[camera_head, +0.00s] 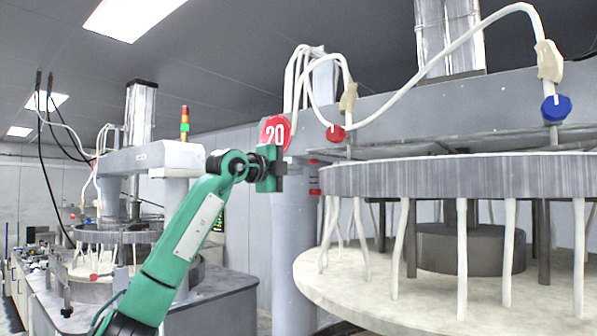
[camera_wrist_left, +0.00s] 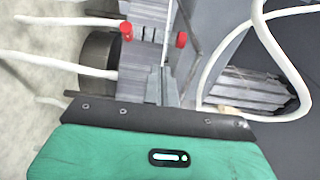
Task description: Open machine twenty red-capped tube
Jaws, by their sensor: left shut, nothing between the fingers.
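Machine twenty carries a round red sign reading 20 (camera_head: 273,134). A white tube (camera_head: 318,95) loops over its grey beam and ends at a tan fitting (camera_head: 348,98). A red cap (camera_head: 335,132) hangs below that fitting, beside the beam's left end. My left gripper (camera_head: 284,169) is shut and empty, left of and lower than the red cap, just below the sign. In the left wrist view its narrow fingers (camera_wrist_left: 165,88) are together. Two small red parts, one at left (camera_wrist_left: 126,31) and one at right (camera_wrist_left: 181,40), show beyond them; I cannot tell whether either is the cap.
A blue cap (camera_head: 556,108) hangs farther right on the same beam. Below is a wide grey upper platen (camera_head: 450,177) with several white hoses above a pale lower platen (camera_head: 400,300). A second machine (camera_head: 150,157) with a signal light (camera_head: 184,122) stands at left.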

